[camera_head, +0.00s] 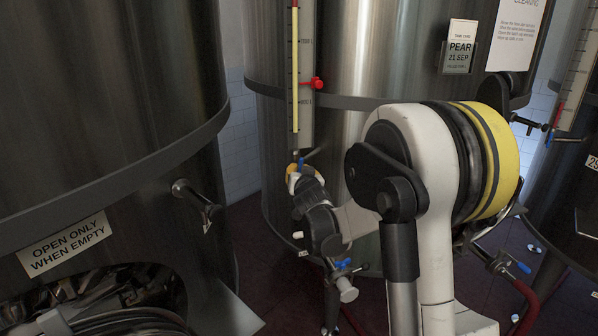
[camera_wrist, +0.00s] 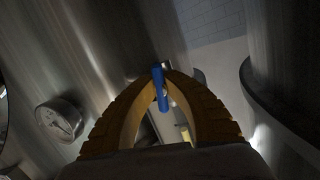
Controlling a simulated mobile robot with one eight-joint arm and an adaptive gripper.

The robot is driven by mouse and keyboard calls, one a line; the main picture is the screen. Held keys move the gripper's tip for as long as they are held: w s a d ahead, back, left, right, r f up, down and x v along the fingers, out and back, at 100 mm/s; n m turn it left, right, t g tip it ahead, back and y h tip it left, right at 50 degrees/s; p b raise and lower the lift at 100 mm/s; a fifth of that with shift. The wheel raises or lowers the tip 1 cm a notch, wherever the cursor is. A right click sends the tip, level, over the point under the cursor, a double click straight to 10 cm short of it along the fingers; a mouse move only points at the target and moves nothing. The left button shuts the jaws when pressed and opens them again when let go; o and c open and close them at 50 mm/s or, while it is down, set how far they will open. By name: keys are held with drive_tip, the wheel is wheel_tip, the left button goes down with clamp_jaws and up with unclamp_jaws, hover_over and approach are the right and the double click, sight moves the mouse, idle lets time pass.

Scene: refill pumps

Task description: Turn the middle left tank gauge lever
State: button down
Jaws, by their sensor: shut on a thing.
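The gauge lever is a small blue handle (camera_head: 301,163) at the foot of the upright gauge (camera_head: 307,60) on the steel tank (camera_head: 345,45) in the middle of the head view. The gauge has a yellow column and a red marker (camera_head: 316,83). My gripper (camera_head: 297,172) is at the lever, its yellow fingers partly hidden by my wrist. In the wrist view the blue lever (camera_wrist: 162,98) stands slightly tilted between the yellow fingertips (camera_wrist: 160,76), which are shut on it. The valve body behind the fingers is mostly hidden.
A large dark tank (camera_head: 100,80) with an "open only when empty" label (camera_head: 65,244) fills the left. A valve handle (camera_head: 194,197) sticks out from it. Another gauged tank stands at right. A round dial (camera_wrist: 60,120) shows in the wrist view.

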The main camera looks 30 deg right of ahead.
drive_tip(key=shift+n, duration=0.7)
drive_tip(key=c, duration=1.4)
unclamp_jaws()
drive_tip(key=shift+c, duration=0.2)
drive_tip(key=shift+s, duration=0.15)
drive_tip(key=v, duration=1.2)
drive_tip(key=shift+f, duration=0.25)
drive_tip(key=shift+a, duration=0.1)
